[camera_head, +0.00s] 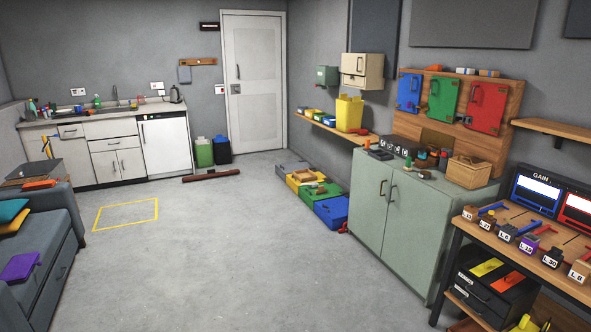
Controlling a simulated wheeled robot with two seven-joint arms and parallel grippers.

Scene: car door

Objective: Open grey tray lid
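Neither of my grippers shows in the head view. A row of low coloured boxes stands on the floor along the right wall. A dark grey box (291,166) is at the far end of the row. A yellow box (300,182) is beside it, then a green-lidded box (322,192), then a blue box (331,212) nearest me. The grey box's top looks flat and closed, but it is small in the picture. I cannot tell for sure whether it is the grey tray.
A green-grey cabinet (385,212) stands right of the boxes, and a workbench (540,265) is at the near right. A sofa (45,250) is at the left. A brown bar (211,175) lies near the far door. The middle floor (215,240) is clear.

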